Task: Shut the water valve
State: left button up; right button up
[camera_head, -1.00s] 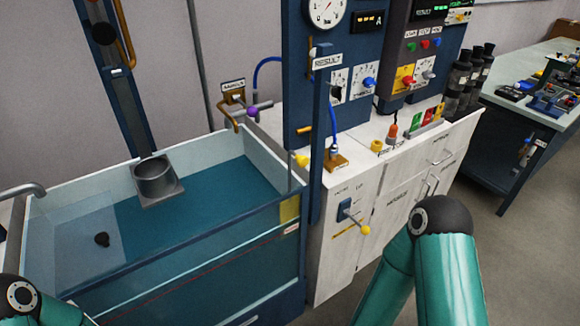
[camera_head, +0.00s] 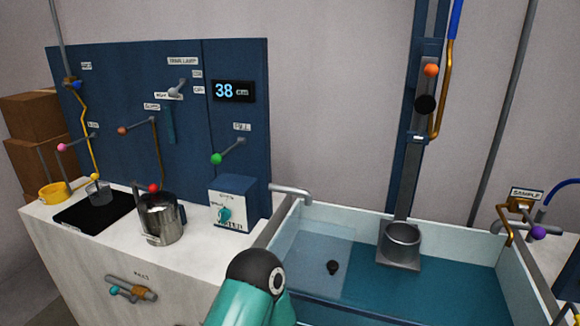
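A white-fronted blue box (camera_head: 231,207) on the left counter carries a teal knob (camera_head: 225,214) and a label that seems to read "WATER". A lever with a green ball (camera_head: 217,158) is on the blue panel above it, under a small label. I cannot tell for sure which one is the water valve, or whether any is open. A metal spout (camera_head: 292,191) reaches over the tank's left edge. Neither gripper is in view; only a teal link of my arm shows at the bottom.
A glass-walled water tank (camera_head: 345,311) fills the right, with a grey cup-shaped holder (camera_head: 402,240) on a vertical rail. A steel pot (camera_head: 160,222) and a black plate (camera_head: 82,216) occupy the counter. A display (camera_head: 233,91) reads 38. Cardboard boxes (camera_head: 35,155) stand far left.

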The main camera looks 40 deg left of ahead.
aim_at(224, 214)
jog(key=z, duration=1.55)
jog(key=i, duration=0.1)
jog(key=u, duration=3.05)
jog(key=k, duration=0.9)
jog(key=u, duration=0.2)
jog(key=i, duration=0.9)
jog(key=z, duration=0.25)
